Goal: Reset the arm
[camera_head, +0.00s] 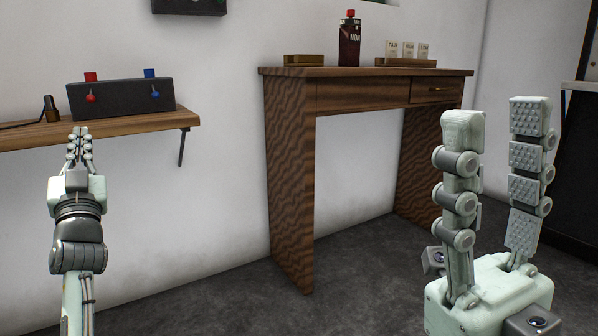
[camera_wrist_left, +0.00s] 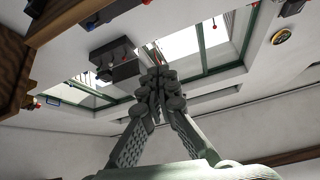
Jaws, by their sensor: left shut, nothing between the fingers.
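My left gripper (camera_head: 79,133) points up and away from me at the left of the head view, its fingertips together and nothing between them. Its tips appear just in front of the wall shelf (camera_head: 140,124); I cannot tell how far apart they are. In the left wrist view my left gripper (camera_wrist_left: 155,78) also shows with its fingers meeting at the tips. My right gripper (camera_head: 496,115) stands upright and large at the right of the head view, its two fingers spread apart and empty.
A dark box (camera_head: 122,97) with red and blue knobs stands on the shelf. A wooden desk (camera_head: 360,90) with a drawer holds a dark red bottle (camera_head: 349,40), a small wooden block (camera_head: 304,60) and several cards in a stand (camera_head: 405,62). The floor (camera_head: 370,255) in front looks clear.

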